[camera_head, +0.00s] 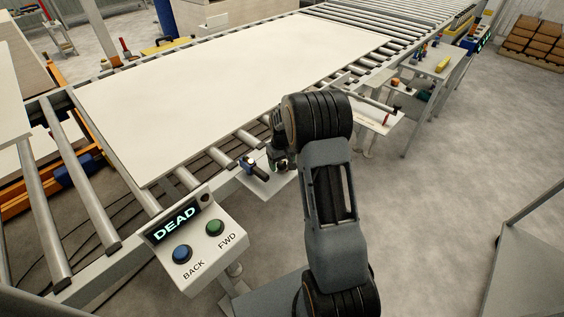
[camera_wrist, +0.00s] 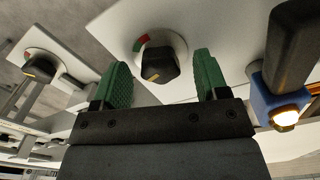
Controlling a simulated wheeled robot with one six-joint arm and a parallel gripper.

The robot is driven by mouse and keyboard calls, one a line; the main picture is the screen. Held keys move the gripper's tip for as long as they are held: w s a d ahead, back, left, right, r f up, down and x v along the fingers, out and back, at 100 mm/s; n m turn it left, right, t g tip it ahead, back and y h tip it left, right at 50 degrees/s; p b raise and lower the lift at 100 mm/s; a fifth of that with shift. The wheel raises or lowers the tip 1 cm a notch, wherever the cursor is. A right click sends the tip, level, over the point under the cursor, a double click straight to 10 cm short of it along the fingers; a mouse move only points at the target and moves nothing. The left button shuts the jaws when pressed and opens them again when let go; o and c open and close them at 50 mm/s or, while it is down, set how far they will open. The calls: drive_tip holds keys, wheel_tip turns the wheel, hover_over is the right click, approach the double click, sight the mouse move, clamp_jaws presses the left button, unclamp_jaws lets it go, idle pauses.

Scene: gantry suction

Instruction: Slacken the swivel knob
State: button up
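In the wrist view, a black knob (camera_wrist: 157,64) with a yellowish pointer mark sits on a round white dial with a red and a green patch, on a white plate (camera_wrist: 109,30). A second black knob (camera_wrist: 40,69) with a similar mark is on another dial at the left. I cannot tell which is the swivel knob. My gripper (camera_wrist: 163,72) is open, its green fingers apart on either side of the middle knob; contact is not visible. In the head view my gripper (camera_head: 278,158) is low beside the conveyor, and my arm hides part of the area.
A blue clamp-like part (camera_wrist: 284,102) with a black handle and a bright end is close to the right finger; it also shows in the head view (camera_head: 249,166). A control box (camera_head: 204,238) reading DEAD stands front left. A large pale board (camera_head: 230,85) covers the rollers.

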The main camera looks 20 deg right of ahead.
sight(282, 163)
drive_tip(key=shift+r, duration=0.1)
wheel_tip(282, 163, up, 14)
idle(0.6)
drive_tip(key=shift+f, duration=0.2)
drive_tip(key=s+a+r+t, duration=0.1)
drive_tip(key=s+a, duration=0.4)
drive_tip(key=s, duration=0.6)
drive_tip(key=s+a+r+t, duration=0.2)
drive_tip(key=s+a+r, duration=0.2)
drive_tip(key=s, duration=0.8)
drive_tip(key=shift+a+r+m+t+p, duration=0.2)
drive_tip(key=shift+a+m+t+p, duration=0.15)
drive_tip(key=shift+a, duration=0.45)
